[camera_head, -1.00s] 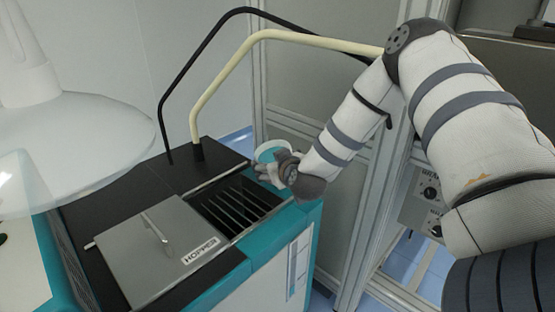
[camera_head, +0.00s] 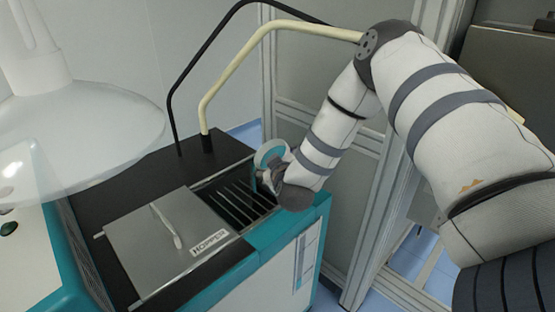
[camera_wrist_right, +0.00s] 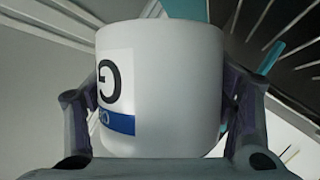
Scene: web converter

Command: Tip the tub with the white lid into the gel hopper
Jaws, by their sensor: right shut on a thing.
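A white tub (camera_wrist_right: 170,75) with a "G" label and a blue band is held between the two fingers of my right gripper (camera_wrist_right: 165,105) in the right wrist view. In the head view my right gripper (camera_head: 268,182) holds the tub (camera_head: 270,153) above the far right end of the hopper opening (camera_head: 235,202). The tub is tilted, and its round teal face with a pale rim shows. I cannot tell whether this is a lid or the contents. Dark bars cross the hopper opening. My left gripper is out of view.
A grey metal cover (camera_head: 165,240) with a handle and a "HOPPER" label lies beside the opening. A cream bent rail (camera_head: 235,72) and a black rail (camera_head: 190,75) rise behind. A large translucent dome (camera_head: 75,140) stands at left. A frame post (camera_head: 385,190) stands at right.

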